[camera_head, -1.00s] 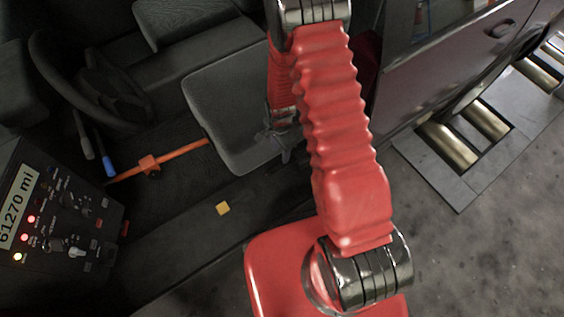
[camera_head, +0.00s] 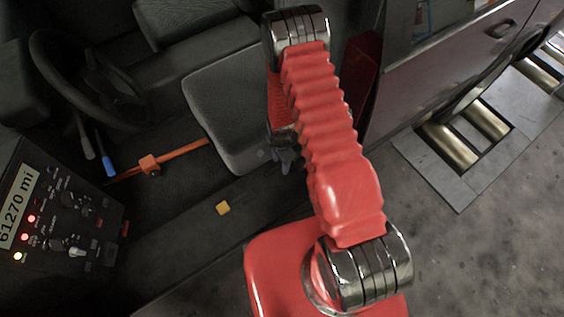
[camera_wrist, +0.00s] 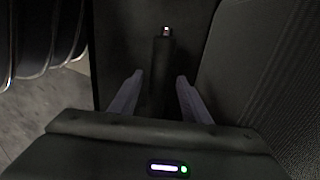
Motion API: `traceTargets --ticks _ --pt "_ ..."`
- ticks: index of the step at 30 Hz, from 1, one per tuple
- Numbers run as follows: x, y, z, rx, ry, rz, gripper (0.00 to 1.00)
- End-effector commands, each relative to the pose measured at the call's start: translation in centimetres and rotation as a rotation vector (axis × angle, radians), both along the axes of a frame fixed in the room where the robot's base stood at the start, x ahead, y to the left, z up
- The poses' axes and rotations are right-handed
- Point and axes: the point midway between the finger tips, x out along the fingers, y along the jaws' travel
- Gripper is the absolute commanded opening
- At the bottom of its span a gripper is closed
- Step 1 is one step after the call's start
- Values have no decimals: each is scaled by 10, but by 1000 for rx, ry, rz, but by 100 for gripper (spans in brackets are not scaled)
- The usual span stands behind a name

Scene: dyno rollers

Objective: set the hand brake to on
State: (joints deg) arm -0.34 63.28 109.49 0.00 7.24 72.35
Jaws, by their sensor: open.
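The hand brake shows in the wrist view as a dark lever (camera_wrist: 162,60) with a small light tip, beside the seat. It runs up the picture, between and beyond the two fingers of my gripper (camera_wrist: 160,75). The fingers stand apart, one to each side of the lever. I see no clear contact, and cannot tell how deep the lever sits between them. In the head view only a small part of my gripper (camera_head: 286,160) shows by the seat edge, behind my red arm; I cannot make out the hand brake there.
A dark seat (camera_head: 228,110) is close to my gripper. An orange bar (camera_head: 180,152) reaches from a blue-ended pedal to the seat. The steering wheel (camera_head: 72,85) and a lit control panel (camera_head: 55,215) are at the left. The open door (camera_head: 440,75) is at the right.

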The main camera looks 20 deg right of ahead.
Motion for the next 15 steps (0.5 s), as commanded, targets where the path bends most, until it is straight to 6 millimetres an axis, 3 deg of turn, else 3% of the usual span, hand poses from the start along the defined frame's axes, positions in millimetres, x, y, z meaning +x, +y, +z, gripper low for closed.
traceTargets --ticks 8,15 --pt "0 0 0 0 0 0 42" --pt "0 0 0 0 0 0 26"
